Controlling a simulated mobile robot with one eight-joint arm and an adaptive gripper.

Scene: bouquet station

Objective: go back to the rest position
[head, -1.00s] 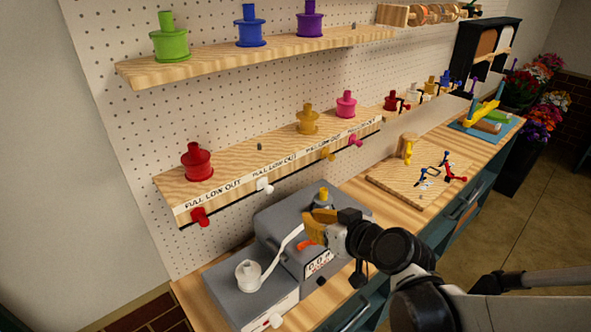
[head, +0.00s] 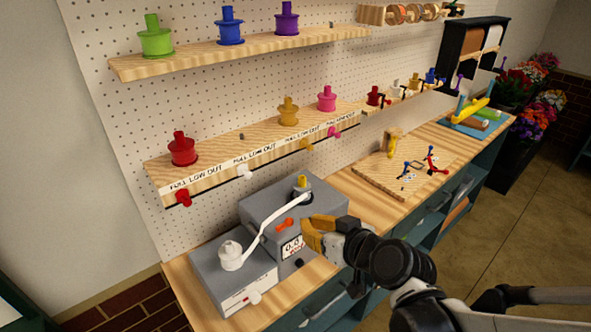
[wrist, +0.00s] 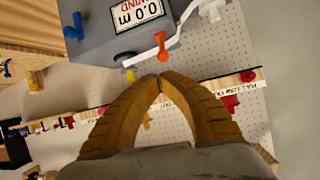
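My gripper (head: 308,238) has orange-brown fingers and is in front of the grey machine (head: 258,205), just right of its orange lever (head: 285,224). In the wrist view, the fingertips (wrist: 160,78) meet with nothing seen between them. The machine also shows in the wrist view (wrist: 95,45), upside down, with its "0.0 m" display (wrist: 135,14). A white ribbon (head: 268,220) runs from a white spool (head: 231,256) to a yellow-topped spool (head: 302,185) on the machine. Whether the gripper touches the machine cannot be told.
The lower shelf (head: 225,165) holds red, yellow and pink spools, with coloured knobs below its edge. A wooden board (head: 385,180) with small coloured parts lies further right on the workbench (head: 345,190). Flowers (head: 540,100) stand beyond. Open floor (head: 525,215) lies right.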

